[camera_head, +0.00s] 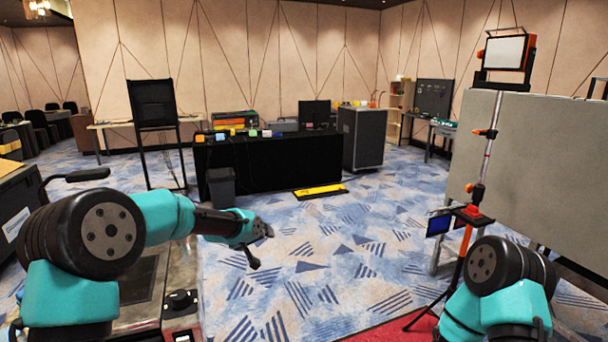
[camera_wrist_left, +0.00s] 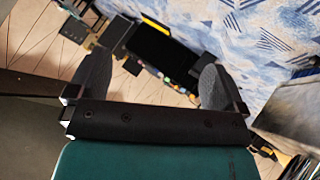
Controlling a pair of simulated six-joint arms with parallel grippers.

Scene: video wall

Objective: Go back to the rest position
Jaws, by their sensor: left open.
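My left gripper (camera_head: 261,244) reaches in from the left in the head view, held in the air above the patterned carpet. In the left wrist view its two dark fingers (camera_wrist_left: 150,82) stand wide apart with nothing between them. My right arm shows at the lower right of the head view, bent, with teal and black links; its gripper is out of the frame.
A black-draped table (camera_head: 270,165) stands at the back, with a grey bin (camera_head: 221,188) beside it. A grey panel (camera_head: 535,165) and a tripod stand (camera_head: 462,250) are at the right. The carpet (camera_head: 340,250) in the middle is clear.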

